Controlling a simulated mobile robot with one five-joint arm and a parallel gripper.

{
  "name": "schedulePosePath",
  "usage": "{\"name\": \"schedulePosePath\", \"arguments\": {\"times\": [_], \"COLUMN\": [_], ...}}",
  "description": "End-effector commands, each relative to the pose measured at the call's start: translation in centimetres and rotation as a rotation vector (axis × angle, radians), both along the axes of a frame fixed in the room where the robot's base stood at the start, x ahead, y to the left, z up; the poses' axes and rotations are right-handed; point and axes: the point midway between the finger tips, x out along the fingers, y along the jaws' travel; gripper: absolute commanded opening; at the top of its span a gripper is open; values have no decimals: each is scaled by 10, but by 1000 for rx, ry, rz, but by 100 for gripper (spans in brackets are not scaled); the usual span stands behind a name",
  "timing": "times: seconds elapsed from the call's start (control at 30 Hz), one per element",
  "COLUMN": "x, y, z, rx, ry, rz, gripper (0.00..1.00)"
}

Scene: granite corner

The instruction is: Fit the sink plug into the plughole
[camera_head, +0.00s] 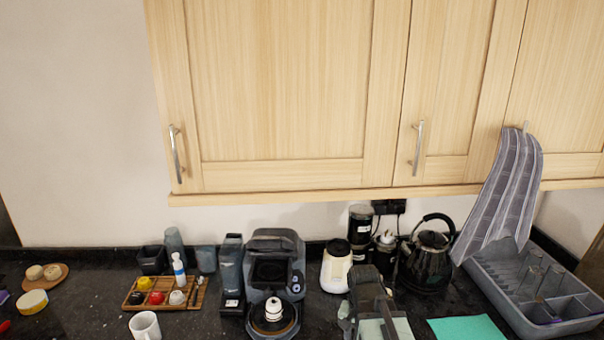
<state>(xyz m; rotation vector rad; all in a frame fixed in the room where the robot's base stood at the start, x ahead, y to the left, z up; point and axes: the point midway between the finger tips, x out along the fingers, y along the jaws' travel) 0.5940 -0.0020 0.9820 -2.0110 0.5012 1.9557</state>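I cannot make out a sink plug, a sink or a plughole in this view. The head camera looks across the back of a black granite worktop (85,318) and up at the wall cupboards. I see no part that I can clearly tell as my gripper. A dark grey upright shape (368,287) stands at the bottom edge right of centre, and I cannot tell what it is.
A coffee machine (275,262), a wooden tray (190,303) with small pots, a white mug (145,326), a cream jar (336,268), a black kettle (428,262) and a grey dish rack (505,290) crowd the worktop. A green cloth (467,328) lies at front right. Cupboards (290,80) overhang.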

Motion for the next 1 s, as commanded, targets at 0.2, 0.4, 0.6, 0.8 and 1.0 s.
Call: {"name": "schedulePosePath", "arguments": {"times": [0.2,0.4,0.6,0.8,1.0], "x": [-20,-20,-20,-20,-20], "y": [6,5,5,5,5], "z": [0,0,0,0,0], "rx": [41,40,39,39,39], "ry": [26,29,29,28,28], "rz": [380,464,460,459,459], "gripper": [45,45,45,45,45]}}
